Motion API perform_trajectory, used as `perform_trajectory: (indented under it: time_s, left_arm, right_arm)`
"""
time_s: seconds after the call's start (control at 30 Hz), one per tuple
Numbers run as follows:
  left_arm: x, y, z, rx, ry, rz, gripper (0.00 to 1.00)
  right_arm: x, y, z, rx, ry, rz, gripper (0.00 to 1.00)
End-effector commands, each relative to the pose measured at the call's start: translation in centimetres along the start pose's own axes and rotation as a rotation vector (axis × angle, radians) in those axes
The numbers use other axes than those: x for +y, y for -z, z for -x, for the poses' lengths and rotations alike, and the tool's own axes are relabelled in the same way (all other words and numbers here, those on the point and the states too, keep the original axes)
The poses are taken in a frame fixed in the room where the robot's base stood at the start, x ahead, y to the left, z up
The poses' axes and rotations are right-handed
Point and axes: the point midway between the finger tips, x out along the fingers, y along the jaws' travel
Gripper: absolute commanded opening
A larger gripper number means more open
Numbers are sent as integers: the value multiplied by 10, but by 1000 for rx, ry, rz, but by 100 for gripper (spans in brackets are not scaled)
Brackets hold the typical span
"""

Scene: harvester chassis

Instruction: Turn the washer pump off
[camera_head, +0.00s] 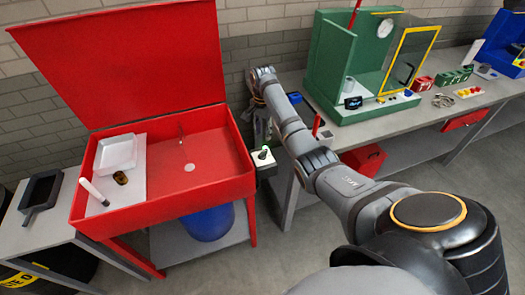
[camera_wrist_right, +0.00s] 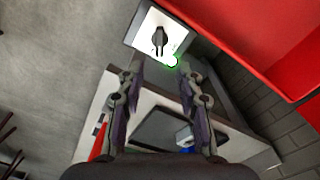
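The washer is a red basin (camera_head: 212,178) on legs with its red lid (camera_head: 135,60) raised; its red side also shows in the right wrist view (camera_wrist_right: 270,40). The pump switch (camera_head: 263,158) is a white plate with a black knob on the basin's right side. In the right wrist view the knob (camera_wrist_right: 159,39) stands near the top, lengthwise up and down in the picture, with a lit green lamp (camera_wrist_right: 172,62) beside it. My right gripper (camera_wrist_right: 160,76) is open and empty, its fingers apart below the switch plate. My left gripper is not in view.
A grey workbench (camera_head: 350,135) stands right of the washer, bearing a green cabinet (camera_head: 335,55) and small items. In the basin are a white tray (camera_head: 117,153) and a brush (camera_head: 93,191). A side table (camera_head: 35,235) stands left. Floor in front is open.

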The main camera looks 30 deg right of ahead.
Motion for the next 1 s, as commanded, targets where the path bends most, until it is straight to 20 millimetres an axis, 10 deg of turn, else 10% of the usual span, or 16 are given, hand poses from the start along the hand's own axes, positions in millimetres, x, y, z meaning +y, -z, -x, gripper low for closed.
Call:
perform_trajectory:
  time_s: [0.6,1.0]
  left_arm:
    - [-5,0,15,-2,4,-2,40]
    - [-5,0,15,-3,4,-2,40]
  right_arm:
    - [1,0,-92,-1,-3,1,36]
    - [1,0,-106,1,-1,3,36]
